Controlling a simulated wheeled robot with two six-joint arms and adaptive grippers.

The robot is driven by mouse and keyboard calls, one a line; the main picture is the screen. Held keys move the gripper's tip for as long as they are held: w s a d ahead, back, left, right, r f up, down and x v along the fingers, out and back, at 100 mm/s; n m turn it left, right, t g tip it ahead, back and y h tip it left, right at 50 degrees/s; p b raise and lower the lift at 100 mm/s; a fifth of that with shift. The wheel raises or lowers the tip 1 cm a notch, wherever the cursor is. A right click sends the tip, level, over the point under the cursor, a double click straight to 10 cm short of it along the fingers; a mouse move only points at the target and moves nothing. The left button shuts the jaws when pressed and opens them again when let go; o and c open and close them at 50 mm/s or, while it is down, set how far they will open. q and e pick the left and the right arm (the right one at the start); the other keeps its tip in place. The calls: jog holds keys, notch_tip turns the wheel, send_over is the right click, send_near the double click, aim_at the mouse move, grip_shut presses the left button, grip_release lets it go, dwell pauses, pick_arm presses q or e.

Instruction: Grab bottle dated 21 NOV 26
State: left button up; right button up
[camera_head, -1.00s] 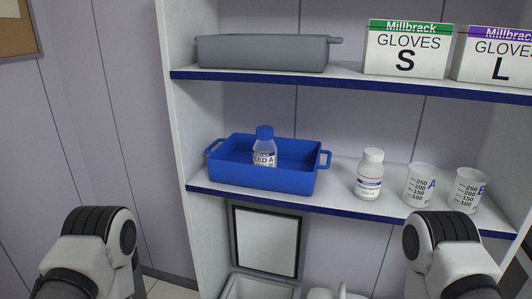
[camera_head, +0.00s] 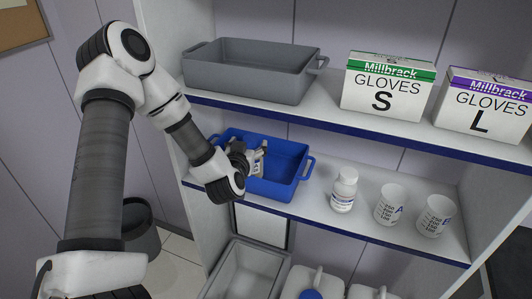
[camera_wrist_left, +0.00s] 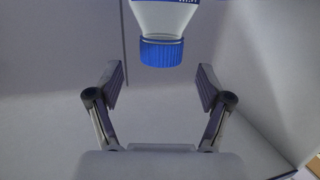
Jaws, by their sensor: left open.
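A bottle with a blue cap (camera_wrist_left: 160,52) and a blue-and-white label edge shows at the top of the left wrist view, appearing upside down. Its date cannot be read. My right gripper is out of view.
On the middle shelf (camera_head: 320,208), right of the bin, stand a white bottle (camera_head: 344,190) and beakers A (camera_head: 389,207) and E or B (camera_head: 433,217). The upper shelf holds a grey bin (camera_head: 245,80) and glove boxes S (camera_head: 385,90) and L (camera_head: 487,108).

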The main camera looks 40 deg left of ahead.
aim_at(250, 140)
pick_arm(q)
jog(key=p+x, duration=0.1)
jog(key=x, duration=0.3)
jog(key=shift+w+a+f, duration=0.1)
jog(key=shift+w, duration=0.05)
jog(key=shift+w+f, duration=0.1)
jog(key=shift+w, duration=0.1)
jog(key=shift+s, duration=0.15)
jog(key=c, duration=0.7)
jog(key=shift+a, duration=0.1)
grip_shut()
jog(key=shift+p, duration=0.3)
